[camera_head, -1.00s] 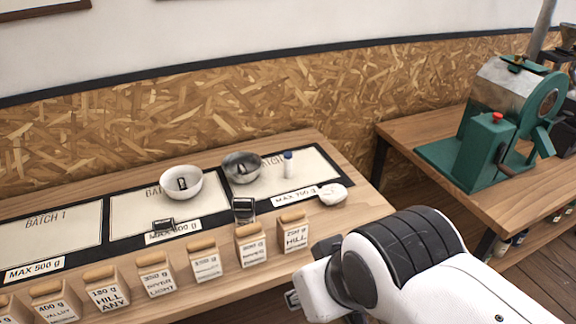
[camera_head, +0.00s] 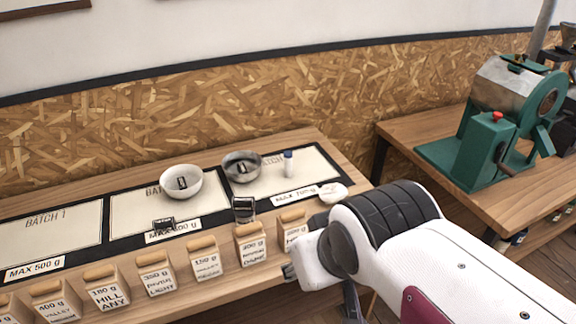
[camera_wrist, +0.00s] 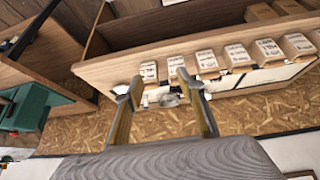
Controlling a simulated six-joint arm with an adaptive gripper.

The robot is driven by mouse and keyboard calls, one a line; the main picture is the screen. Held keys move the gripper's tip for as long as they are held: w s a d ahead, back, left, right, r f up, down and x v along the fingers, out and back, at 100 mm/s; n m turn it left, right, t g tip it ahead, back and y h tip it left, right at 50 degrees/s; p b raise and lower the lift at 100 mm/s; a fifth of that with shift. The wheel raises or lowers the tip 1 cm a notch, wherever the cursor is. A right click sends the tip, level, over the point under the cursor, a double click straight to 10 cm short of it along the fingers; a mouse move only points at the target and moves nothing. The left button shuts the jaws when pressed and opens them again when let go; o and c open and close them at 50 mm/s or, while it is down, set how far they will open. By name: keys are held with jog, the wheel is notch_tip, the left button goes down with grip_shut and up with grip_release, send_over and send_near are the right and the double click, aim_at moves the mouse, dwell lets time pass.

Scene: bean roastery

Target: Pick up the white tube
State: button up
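The white tube (camera_head: 289,165) with a blue cap stands upright on the rightmost cream batch mat (camera_head: 312,172), just right of a metal bowl (camera_head: 229,174). My gripper (camera_wrist: 158,82) is open in the wrist view, its two fingers spread apart. I see no object held between them. In the head view my arm reaches in from the lower right, in front of the shelf, and its fingers are mostly hidden. The gripper is well apart from the tube. I cannot make out the tube clearly in the wrist view.
A white bowl (camera_head: 167,190) stands left of the metal bowl. A round white item (camera_head: 333,193) lies right of the tube. Several labelled bean boxes (camera_head: 207,261) line the shelf's front edge. A green roaster (camera_head: 487,146) stands on the right table.

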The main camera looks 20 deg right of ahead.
jog(key=w+d+t+h, duration=0.1)
jog(key=w+d, duration=0.3)
jog(key=w, duration=0.5)
jog(key=w+d+t, duration=0.2)
jog(key=w+d, duration=0.2)
jog(key=w, duration=0.6)
jog(key=w+d+t+h, duration=0.1)
jog(key=w+d, duration=0.3)
jog(key=w, duration=0.5)
jog(key=w+d+f+t, duration=0.1)
jog(key=w+d+f, duration=0.3)
jog(key=w+f, duration=0.45)
jog(key=t+y, duration=0.2)
jog(key=y, duration=0.1)
send_near(291, 160)
jog(key=x, duration=0.3)
jog(key=shift+w+f+n, duration=0.15)
jog(key=shift+f+n, duration=0.1)
jog(key=shift+n, duration=0.05)
jog(key=shift+x, duration=0.9)
jog(key=shift+w+f, duration=0.1)
jog(key=shift+w, duration=0.25)
